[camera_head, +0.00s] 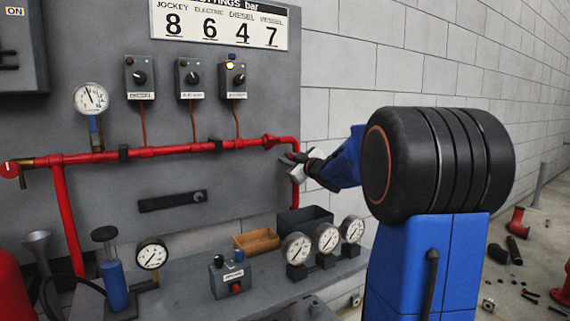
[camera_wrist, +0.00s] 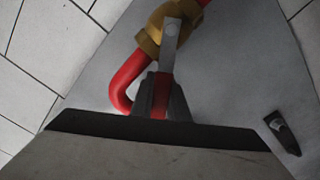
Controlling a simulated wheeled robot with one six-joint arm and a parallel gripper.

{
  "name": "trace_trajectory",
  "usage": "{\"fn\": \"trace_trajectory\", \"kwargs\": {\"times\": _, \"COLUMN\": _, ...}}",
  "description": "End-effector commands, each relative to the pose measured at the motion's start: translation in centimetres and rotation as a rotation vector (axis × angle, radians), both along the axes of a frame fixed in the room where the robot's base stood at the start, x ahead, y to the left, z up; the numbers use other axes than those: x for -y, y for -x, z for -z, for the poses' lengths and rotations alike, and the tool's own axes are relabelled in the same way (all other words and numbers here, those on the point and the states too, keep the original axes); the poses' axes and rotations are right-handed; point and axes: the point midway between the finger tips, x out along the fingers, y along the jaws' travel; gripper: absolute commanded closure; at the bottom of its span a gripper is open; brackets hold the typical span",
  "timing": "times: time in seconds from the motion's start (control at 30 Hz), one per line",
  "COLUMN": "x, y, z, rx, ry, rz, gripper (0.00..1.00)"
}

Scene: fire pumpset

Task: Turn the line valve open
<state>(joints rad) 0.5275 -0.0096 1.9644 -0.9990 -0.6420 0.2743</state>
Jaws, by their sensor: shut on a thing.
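The line valve has a brass body (camera_wrist: 152,40) on the red pipe in the wrist view. Its flat silver lever (camera_wrist: 171,42) runs down from the body to a red grip (camera_wrist: 160,103) between my fingers. My gripper (camera_wrist: 162,84) is shut on that lever. In the head view my gripper (camera_head: 297,160) is at the right end of the red pipe (camera_head: 200,148), just below the bend, in front of the panel's right edge. There my gripper and wrist hide most of the valve and lever.
The grey panel (camera_head: 225,85) carries several dial switches above the pipe and a pressure gauge (camera_head: 91,98). Below, the bench holds several gauges, a wooden tray (camera_head: 257,241) and a dark bin (camera_head: 304,219). Red and black pipe parts lie on the floor at right.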

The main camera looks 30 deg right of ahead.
Motion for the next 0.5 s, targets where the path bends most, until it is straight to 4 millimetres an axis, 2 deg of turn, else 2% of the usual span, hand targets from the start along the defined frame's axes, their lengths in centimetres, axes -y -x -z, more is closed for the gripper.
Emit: {"fn": "trace_trajectory", "kwargs": {"times": 0.5, "x": 0.78, "y": 0.02, "z": -0.34, "rx": -0.001, "ry": -0.108, "rz": 0.002, "gripper": 1.0}}
